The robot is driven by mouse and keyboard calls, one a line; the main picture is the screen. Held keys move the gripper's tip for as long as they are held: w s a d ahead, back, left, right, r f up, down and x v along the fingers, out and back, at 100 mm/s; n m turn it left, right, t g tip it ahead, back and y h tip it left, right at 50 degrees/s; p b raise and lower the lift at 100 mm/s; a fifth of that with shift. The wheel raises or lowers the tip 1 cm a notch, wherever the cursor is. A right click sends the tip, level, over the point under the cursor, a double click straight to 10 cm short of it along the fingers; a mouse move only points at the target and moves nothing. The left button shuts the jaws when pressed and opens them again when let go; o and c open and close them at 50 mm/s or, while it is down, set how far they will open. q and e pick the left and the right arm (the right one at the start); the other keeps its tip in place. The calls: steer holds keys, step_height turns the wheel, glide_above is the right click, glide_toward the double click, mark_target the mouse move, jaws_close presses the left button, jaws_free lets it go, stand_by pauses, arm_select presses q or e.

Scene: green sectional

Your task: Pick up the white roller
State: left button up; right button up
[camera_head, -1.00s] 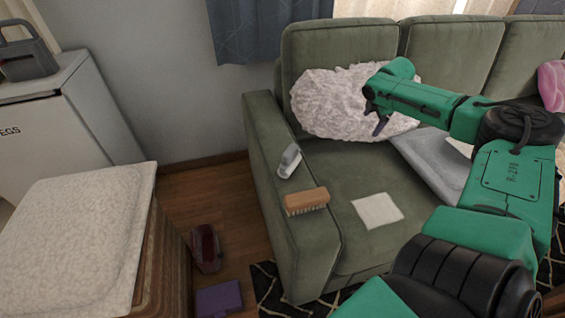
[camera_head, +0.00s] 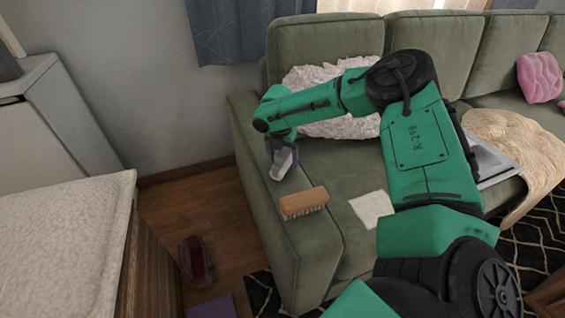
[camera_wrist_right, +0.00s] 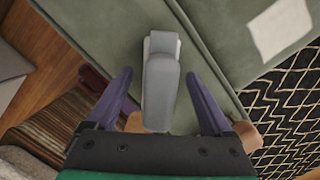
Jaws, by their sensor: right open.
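The white roller (camera_head: 281,166), a small white and grey handled tool, lies on the left armrest of the green sofa. In the right wrist view the roller (camera_wrist_right: 160,85) shows its grey handle lengthwise between the fingers. My right gripper (camera_head: 283,155) is over the roller in the head view, partly covering it. In the wrist view the right gripper (camera_wrist_right: 160,85) is open, with one purple finger on each side of the roller and gaps on both sides. My left gripper is not in view.
A wooden brush (camera_head: 303,203) lies on the armrest just in front of the roller. A white cloth (camera_head: 372,209) lies on the seat. A fluffy white pillow (camera_head: 345,128) is behind my arm. The floor left of the sofa holds a dark red object (camera_head: 195,262).

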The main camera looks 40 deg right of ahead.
steer(key=shift+w+d+f, duration=0.15)
steer(key=shift+f, duration=0.65)
steer(key=shift+r, duration=0.1)
jaws_close()
steer(key=shift+r, duration=0.5)
arm_select(q)
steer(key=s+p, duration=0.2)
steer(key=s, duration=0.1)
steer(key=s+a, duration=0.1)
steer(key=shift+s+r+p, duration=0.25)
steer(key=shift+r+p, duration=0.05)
steer(key=shift+p, duration=0.1)
arm_select(e)
step_height(320, 180, up, 19)
